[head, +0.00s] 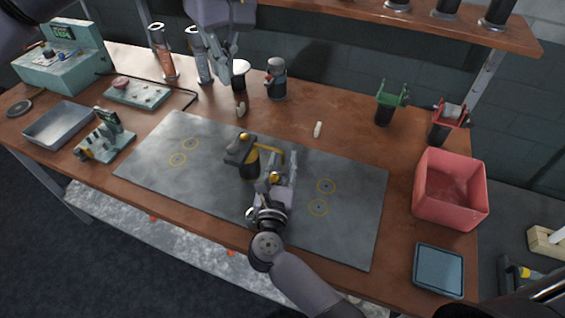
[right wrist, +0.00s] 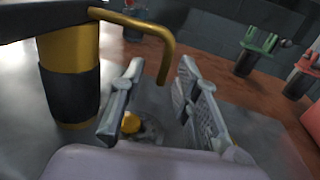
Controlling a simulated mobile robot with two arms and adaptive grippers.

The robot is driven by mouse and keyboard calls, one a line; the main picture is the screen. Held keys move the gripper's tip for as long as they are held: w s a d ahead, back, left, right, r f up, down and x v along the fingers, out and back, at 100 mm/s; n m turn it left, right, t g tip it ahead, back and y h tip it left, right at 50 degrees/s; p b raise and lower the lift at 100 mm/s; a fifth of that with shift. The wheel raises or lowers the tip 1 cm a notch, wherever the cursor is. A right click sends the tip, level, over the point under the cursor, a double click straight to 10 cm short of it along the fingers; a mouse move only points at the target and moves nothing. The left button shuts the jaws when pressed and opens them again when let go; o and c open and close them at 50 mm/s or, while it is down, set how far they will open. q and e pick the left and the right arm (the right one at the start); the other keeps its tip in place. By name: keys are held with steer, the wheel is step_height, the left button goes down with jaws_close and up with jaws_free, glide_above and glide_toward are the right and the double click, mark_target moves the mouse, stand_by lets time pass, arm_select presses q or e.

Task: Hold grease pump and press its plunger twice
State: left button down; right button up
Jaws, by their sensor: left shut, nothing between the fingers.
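The grease pump (head: 250,166), a yellow bottle with a black band, dark head and bent yellow spout, stands upright on the grey mat (head: 210,180). In the right wrist view the pump (right wrist: 72,90) is at the left, outside the fingers, with its spout reaching across above them. My right gripper (head: 281,172) is just right of the pump. Its fingers (right wrist: 160,75) are apart with no pump between them. A small yellow item (right wrist: 130,123) shows low by the left finger; I cannot tell what it is. My left gripper (head: 230,76) is shut and empty behind the mat, away from the pump.
A white-topped jar (head: 239,84) is close beside my left gripper. A grey-topped bottle (head: 276,80) and tubes stand at the back. A red bin (head: 450,190) and blue tray (head: 438,272) are at the right. The mat's left part is clear.

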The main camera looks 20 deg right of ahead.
steer(key=v, duration=1.2)
steer(key=shift+a, duration=0.1)
